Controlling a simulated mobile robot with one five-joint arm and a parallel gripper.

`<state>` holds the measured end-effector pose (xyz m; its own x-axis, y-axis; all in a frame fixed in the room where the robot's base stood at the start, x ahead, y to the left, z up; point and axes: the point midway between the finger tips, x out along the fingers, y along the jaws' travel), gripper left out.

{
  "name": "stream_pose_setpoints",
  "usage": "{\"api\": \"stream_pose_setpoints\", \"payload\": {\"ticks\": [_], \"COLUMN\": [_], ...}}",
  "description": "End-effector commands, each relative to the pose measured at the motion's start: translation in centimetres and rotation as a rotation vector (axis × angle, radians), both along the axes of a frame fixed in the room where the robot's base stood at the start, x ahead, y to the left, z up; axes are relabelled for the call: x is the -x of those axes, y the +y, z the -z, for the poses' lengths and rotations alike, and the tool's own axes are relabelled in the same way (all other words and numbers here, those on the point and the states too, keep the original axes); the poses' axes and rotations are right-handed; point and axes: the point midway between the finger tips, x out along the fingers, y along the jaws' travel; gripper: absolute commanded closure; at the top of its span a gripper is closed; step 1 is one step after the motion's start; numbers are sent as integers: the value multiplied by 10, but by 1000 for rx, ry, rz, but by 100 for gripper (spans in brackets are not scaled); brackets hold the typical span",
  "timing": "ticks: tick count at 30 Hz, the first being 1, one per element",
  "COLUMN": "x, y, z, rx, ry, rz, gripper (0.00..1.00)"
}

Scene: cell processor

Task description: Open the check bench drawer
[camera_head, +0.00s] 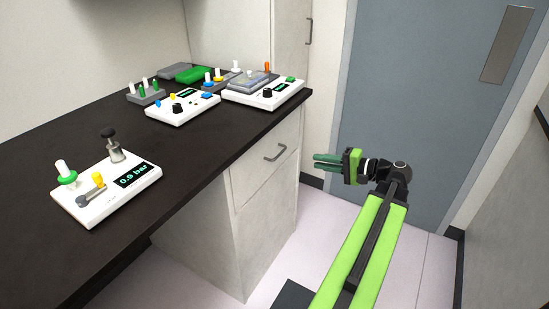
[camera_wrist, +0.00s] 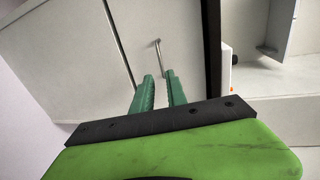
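The check bench drawer (camera_head: 265,160) is a pale grey front under the dark worktop, and it looks closed. Its grey metal bar handle (camera_head: 275,152) sits near the middle of the front. My gripper (camera_head: 316,160), with green fingers, is to the right of the handle in the head view, apart from it and pointing toward the drawer. In the wrist view the fingers (camera_wrist: 158,76) stand apart with nothing between them. The handle (camera_wrist: 158,58) shows just beyond the fingertips there, on the drawer front (camera_wrist: 180,35).
The dark worktop (camera_head: 60,150) carries a white device reading 0.9 bar (camera_head: 110,190) and several other devices at the back. A cabinet door (camera_head: 265,235) lies below the drawer. A blue-grey door (camera_head: 430,100) stands behind my arm. Pale floor is clear beside the bench.

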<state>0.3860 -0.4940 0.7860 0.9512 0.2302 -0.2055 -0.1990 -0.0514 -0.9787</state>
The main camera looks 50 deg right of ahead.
Motion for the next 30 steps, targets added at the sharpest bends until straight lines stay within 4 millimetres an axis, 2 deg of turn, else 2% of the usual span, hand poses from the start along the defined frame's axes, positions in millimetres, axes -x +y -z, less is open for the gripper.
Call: {"api": "stream_pose_setpoints", "payload": {"ticks": [18, 24, 30], "x": [-136, -158, -161], "y": [34, 39, 40], "z": [32, 36, 36], "rx": [0, 1, 0], "ry": [3, 3, 3], "rz": [-4, -3, -3], "gripper": [82, 82, 82]}}
